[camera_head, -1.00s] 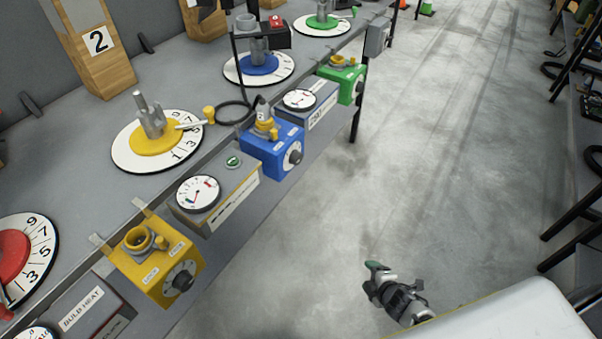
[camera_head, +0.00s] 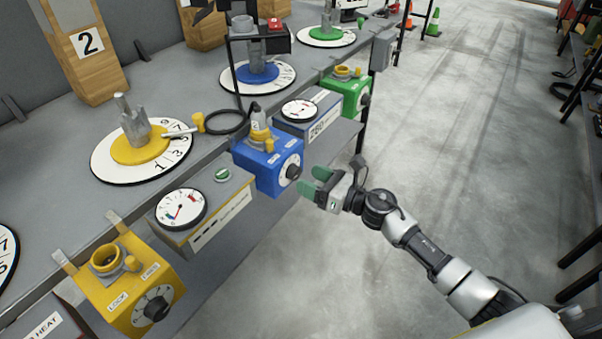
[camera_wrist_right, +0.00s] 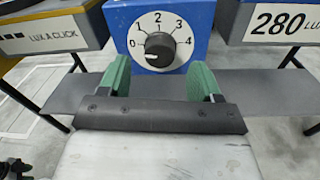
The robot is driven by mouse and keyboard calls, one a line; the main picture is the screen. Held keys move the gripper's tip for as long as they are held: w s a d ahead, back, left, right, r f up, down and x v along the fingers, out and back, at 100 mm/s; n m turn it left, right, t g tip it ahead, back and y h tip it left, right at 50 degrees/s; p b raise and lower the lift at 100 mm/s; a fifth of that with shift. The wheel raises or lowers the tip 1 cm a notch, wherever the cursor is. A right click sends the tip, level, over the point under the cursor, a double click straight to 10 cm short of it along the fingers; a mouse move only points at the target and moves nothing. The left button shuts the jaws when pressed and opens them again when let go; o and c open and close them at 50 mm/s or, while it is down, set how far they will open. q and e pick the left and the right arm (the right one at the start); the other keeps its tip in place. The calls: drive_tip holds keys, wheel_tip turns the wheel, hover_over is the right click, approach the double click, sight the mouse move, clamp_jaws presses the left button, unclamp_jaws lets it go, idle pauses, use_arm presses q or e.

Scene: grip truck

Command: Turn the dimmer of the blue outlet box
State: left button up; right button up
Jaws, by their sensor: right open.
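The blue outlet box (camera_head: 268,162) hangs at the front edge of the workbench in the head view, with a yellow-collared plug seated on top. Its dimmer is a black knob (camera_head: 292,172) on a white dial on the front face. In the right wrist view the dimmer (camera_wrist_right: 160,48) sits straight ahead, between the fingers in the picture, with numbers 0 to 4 around it. My right gripper (camera_head: 312,183) is open, its green fingers pointing at the dimmer from a short distance, apart from it. In the wrist view the right gripper (camera_wrist_right: 161,80) is empty. My left gripper is not in view.
A yellow outlet box (camera_head: 130,285) and a green outlet box (camera_head: 345,93) hang along the same bench edge. Grey meter boxes stand between them, one labelled 280 (camera_wrist_right: 283,22). A grey shelf (camera_wrist_right: 260,93) runs below. The floor (camera_head: 430,130) to the right is clear.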

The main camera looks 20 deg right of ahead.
sight(298, 174)
drive_tip(key=shift+x, duration=1.7)
drive_tip(key=c, duration=0.9)
